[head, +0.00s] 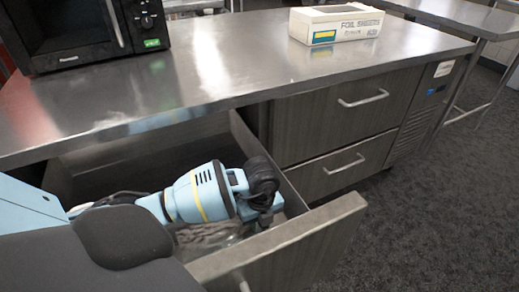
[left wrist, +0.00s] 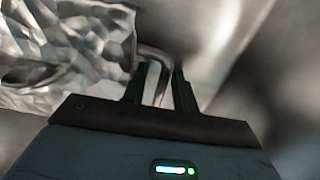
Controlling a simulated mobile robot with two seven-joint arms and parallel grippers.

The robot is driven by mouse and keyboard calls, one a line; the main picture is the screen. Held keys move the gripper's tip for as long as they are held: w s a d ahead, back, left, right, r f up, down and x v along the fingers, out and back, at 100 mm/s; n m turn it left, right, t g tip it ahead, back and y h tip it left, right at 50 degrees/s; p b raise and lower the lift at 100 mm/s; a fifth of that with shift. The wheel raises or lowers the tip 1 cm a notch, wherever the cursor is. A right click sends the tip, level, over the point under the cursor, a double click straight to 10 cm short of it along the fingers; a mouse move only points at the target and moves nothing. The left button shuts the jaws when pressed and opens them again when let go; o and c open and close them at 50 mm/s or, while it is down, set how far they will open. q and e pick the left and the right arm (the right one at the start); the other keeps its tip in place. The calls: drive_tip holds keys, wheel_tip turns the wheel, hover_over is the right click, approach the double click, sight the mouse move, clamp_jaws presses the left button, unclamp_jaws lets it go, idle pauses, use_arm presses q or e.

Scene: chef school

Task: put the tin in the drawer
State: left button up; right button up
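The drawer (head: 318,225) is pulled open below the counter. My left gripper (head: 262,222) points down into it near its front right corner. A crumpled silvery thing, probably the tin (head: 205,236), shows low inside the drawer, partly hidden by my left arm. In the left wrist view the crinkled, shiny tin (left wrist: 70,50) lies at the upper left, beside the fingers. Both fingers of the left gripper (left wrist: 160,80) are fairly close together, with a grey curved edge between them. Whether they clamp it is unclear. My right gripper is not in view.
A steel counter (head: 215,75) overhangs the rear of the drawer. On it stand a microwave (head: 75,25) and a foil sheets box (head: 336,24). Two shut drawers (head: 340,105) are to the right. Open carpeted floor (head: 430,215) lies at the front right.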

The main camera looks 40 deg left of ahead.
use_arm(q)
wheel_tip(320, 180, up, 12)
drive_tip(key=p, duration=0.2)
drive_tip(key=shift+w+r, duration=0.1)
drive_tip(key=shift+r, duration=0.05)
idle(0.5)
